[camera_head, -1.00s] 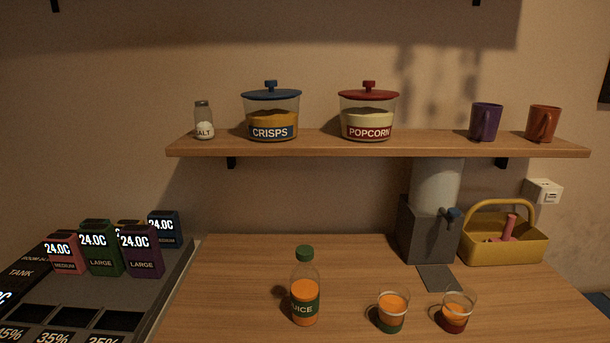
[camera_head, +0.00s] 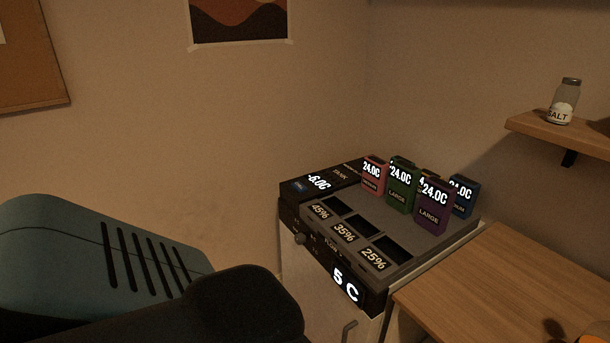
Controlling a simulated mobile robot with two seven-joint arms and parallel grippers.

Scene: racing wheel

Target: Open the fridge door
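The appliance with the lit "5 C" panel (camera_head: 345,285) stands at centre right, and I take it to be the fridge. Its pale front (camera_head: 297,268) shows only as a narrow strip under the dark panel. A grey bar handle (camera_head: 348,330) shows at the bottom edge of the view, cut off by the frame. The lower part of the front is out of view or hidden, so I cannot tell for certain whether the door is shut. Neither of my grippers is in view.
Several coloured cartridges, including a purple one (camera_head: 433,205), stand on the appliance's top. A wooden counter (camera_head: 500,285) adjoins it on the right. A salt shaker (camera_head: 563,103) stands on the wall shelf (camera_head: 530,124). A teal and black shape blocks the lower left; I cannot tell what it is.

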